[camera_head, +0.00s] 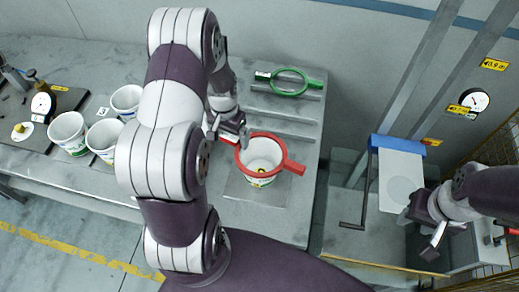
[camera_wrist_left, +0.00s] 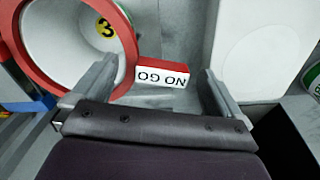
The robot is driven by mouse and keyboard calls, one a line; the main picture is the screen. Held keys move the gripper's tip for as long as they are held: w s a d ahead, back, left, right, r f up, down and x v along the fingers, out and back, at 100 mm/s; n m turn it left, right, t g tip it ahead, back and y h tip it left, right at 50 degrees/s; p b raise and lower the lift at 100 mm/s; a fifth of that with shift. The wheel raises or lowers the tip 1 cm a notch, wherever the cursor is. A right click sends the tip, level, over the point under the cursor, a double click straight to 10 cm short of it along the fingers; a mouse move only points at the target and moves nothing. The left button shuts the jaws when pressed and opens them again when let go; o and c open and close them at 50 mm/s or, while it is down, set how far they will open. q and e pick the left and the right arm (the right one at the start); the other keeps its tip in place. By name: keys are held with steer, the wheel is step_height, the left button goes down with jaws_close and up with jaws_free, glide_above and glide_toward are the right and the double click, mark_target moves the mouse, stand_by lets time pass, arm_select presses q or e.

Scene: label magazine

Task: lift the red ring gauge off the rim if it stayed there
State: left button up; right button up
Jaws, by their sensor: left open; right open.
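The red ring gauge (camera_head: 295,167) sits around the top of a white cup (camera_head: 262,180), at its rim. One handle points right in the head view, and a second red tab is at the left near my gripper. In the left wrist view the ring (camera_wrist_left: 128,42) surrounds the cup mouth, and its NO GO handle (camera_wrist_left: 162,74) lies between the fingers, with gaps showing on both sides. My left gripper (camera_head: 236,130) is open beside the ring, not closed on the handle. My right gripper (camera_head: 432,228) is open and empty, far to the right.
A green ring gauge (camera_head: 290,94) lies at the back of the grey table (camera_head: 300,210). Several white cups (camera_head: 68,132) stand at the left, near a dial gauge (camera_head: 41,104). A blue-topped stand (camera_head: 398,143) is at the right.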

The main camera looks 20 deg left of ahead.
arm_select(q)
steer(key=shift+w+d, duration=0.1)
steer(key=shift+w, duration=0.05)
steer(key=shift+c, duration=0.9)
steer(key=shift+w+d, duration=0.1)
steer(key=shift+d, duration=0.05)
steer(key=c, duration=1)
arm_select(e)
steer(key=shift+w+d+f, duration=0.1)
steer(key=shift+d, duration=0.1)
arm_select(q)
steer(key=shift+a, duration=0.2)
